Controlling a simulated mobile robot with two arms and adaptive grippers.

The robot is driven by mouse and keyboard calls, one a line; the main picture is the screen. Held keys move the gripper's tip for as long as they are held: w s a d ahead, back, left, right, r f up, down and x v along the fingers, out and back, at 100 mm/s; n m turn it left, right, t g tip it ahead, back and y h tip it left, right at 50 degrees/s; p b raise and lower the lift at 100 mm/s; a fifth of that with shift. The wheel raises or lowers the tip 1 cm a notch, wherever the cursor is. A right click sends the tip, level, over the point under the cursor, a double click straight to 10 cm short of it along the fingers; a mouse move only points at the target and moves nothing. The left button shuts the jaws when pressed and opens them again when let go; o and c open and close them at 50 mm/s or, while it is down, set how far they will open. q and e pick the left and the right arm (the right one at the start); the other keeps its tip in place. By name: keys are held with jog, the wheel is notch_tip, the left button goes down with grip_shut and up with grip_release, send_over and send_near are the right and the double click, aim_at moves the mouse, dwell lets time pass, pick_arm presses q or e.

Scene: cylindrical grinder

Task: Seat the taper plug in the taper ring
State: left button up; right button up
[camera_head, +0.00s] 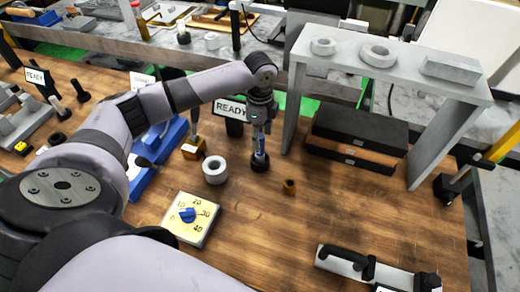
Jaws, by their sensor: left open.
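My left gripper (260,145) points straight down over the middle of the wooden bench and is open. A small dark upright piece with a round black end (260,163) stands at its fingertips; it may be the taper plug, but the fingers hide much of it. My right gripper does not show.
A dial box with a blue knob (187,215) lies in front of the ring. A grey raised shelf (395,75) with black boxes (360,132) beneath stands at right. A handled plate (365,268) lies at front right. The bench's front middle is clear.

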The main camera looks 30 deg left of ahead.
aim_at(260, 152)
pick_arm(q)
jog(key=shift+f, duration=1.4)
jog(key=shift+c, duration=0.4)
grip_shut()
jog(key=shift+w+r, duration=0.1)
